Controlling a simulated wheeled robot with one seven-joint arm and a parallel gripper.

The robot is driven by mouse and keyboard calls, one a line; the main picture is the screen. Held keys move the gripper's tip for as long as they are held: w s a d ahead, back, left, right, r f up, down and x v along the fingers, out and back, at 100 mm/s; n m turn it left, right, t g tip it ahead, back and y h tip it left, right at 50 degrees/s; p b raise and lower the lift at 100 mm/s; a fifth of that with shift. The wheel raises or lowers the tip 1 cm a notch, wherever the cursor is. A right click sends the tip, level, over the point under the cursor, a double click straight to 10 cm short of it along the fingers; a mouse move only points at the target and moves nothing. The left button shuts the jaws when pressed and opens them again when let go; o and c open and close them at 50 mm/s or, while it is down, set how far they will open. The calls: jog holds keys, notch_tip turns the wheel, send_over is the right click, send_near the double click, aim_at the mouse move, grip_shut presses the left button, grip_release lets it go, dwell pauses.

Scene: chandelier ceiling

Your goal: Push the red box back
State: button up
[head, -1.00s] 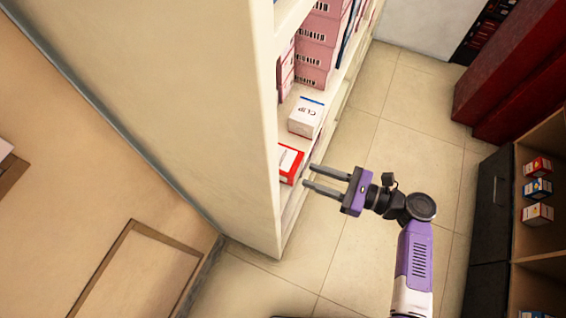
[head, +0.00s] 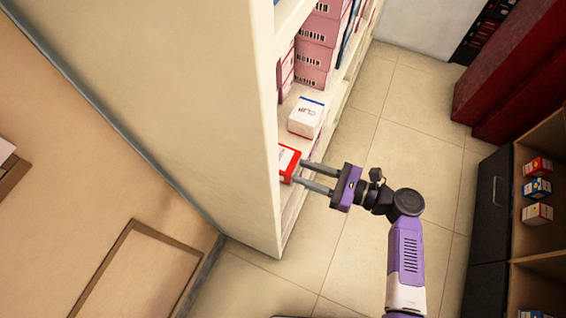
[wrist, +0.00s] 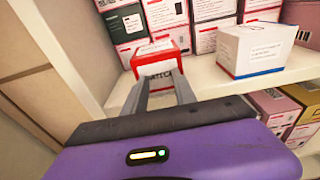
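The red box (head: 287,159), with a white label, sits on the shelf behind the edge of the cream side panel. In the wrist view, the red box (wrist: 157,53) is straight ahead, its top and part of its front showing. My gripper (head: 299,171) is open and holds nothing, with its two fingers parallel and apart. Its fingertips are at the front of the red box, as they also are in the wrist view (wrist: 160,82). I cannot tell whether they touch it.
A white box with a blue edge (head: 307,117) stands beside the red box. Several pink boxes (head: 316,50) are stacked further along the shelf. The cream side panel (head: 190,100) borders the shelf. A cabinet (head: 490,190) stands at right, with clear floor (head: 350,235) between.

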aim_at(296, 164)
jog(key=shift+x, duration=1.9)
jog(key=shift+s+d+r+p, duration=0.15)
jog(key=shift+d+r+p, duration=0.2)
jog(key=shift+r+p, duration=0.55)
jog(key=shift+s+d+r+p, duration=0.1)
jog(key=shift+d+r+p, duration=0.2)
jog(key=shift+r+p, duration=0.65)
jog(key=f+p+v, duration=0.1)
jog(key=p+v, duration=0.1)
jog(key=v, duration=1.3)
jog(key=shift+f, duration=0.4)
jog(key=shift+d, duration=0.1)
